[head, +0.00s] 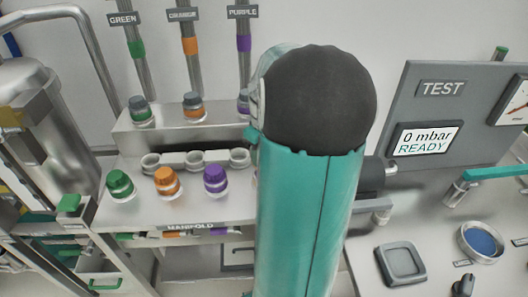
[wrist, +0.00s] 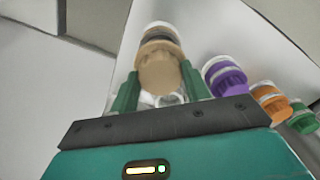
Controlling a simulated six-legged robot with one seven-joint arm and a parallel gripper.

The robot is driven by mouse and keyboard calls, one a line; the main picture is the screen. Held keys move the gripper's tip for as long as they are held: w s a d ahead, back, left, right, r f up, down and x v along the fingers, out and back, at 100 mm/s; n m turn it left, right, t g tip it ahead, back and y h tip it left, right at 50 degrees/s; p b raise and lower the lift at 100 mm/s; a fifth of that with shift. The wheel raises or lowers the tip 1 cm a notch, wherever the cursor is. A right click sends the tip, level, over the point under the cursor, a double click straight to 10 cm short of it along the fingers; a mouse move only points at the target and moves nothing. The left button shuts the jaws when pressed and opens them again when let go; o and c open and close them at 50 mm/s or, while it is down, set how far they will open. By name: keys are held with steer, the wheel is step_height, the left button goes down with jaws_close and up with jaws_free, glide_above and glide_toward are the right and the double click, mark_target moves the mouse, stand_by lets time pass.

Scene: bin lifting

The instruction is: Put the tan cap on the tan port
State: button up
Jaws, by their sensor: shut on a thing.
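My gripper (wrist: 159,72) shows in the wrist view with its two green fingers on either side of a tan cap (wrist: 158,75). It is shut on the cap. Right beyond the cap, in line with it, are a dark band, a tan band and a white rim (wrist: 168,27), which look like the tan port. I cannot tell whether the cap touches it or is apart. In the head view my teal arm hides the gripper, the tan cap and the tan port.
Purple (head: 215,179), orange (head: 167,180) and green (head: 120,184) caps stand in a row on the manifold bench. Labelled pipes rise behind. A test panel (head: 442,88) reading "0 mbar READY", a grey tray (head: 401,264) and a blue-centred dish (head: 481,242) are at right.

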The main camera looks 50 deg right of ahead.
steer(key=shift+f, duration=0.1)
steer(key=shift+f, duration=1.05)
steer(key=shift+f, duration=1.05)
stand_by(0.5)
steer(key=o, duration=1.2)
steer(key=shift+o, duration=0.2)
step_height(320, 180, up, 14)
steer(key=shift+f, duration=0.1)
